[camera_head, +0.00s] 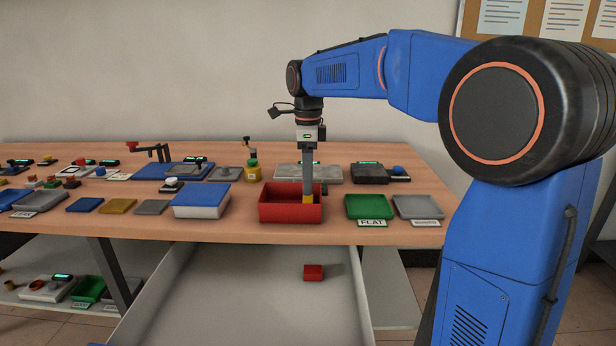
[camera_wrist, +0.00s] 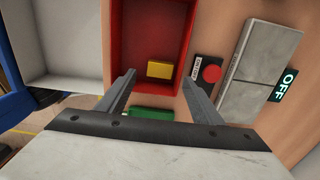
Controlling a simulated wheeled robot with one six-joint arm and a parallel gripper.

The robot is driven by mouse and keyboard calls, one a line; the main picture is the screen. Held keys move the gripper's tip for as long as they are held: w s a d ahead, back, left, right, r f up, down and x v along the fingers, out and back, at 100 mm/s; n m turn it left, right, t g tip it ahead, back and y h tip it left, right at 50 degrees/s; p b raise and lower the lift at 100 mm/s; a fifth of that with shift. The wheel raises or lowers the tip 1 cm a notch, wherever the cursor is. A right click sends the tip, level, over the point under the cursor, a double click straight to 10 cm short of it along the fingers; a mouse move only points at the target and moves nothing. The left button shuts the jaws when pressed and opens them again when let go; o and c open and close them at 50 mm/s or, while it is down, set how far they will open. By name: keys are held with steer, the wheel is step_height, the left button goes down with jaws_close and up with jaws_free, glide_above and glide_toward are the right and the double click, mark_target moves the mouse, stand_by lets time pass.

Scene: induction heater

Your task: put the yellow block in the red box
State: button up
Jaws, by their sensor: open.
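The red box (camera_head: 278,212) stands near the front edge of the table, open at the top. The yellow block (camera_head: 308,199) shows inside it at the right side, just under my gripper (camera_head: 307,188), which points straight down into the box. In the wrist view the yellow block (camera_wrist: 159,70) lies inside the red box (camera_wrist: 148,27), near one wall. My gripper (camera_wrist: 158,82) is open there, with its fingers apart on either side and a gap between each finger and the block. The fingers are empty.
A green tray (camera_head: 369,206) and a grey tray (camera_head: 417,206) stand right of the box. A blue-lidded white container (camera_head: 202,201) stands to its left. An open drawer (camera_head: 240,295) below holds a red block (camera_head: 314,272). A red button (camera_wrist: 211,73) is close by in the wrist view.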

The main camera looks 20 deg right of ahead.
step_height(320, 180, up, 17)
steer(key=shift+r, duration=0.2)
stand_by(0.5)
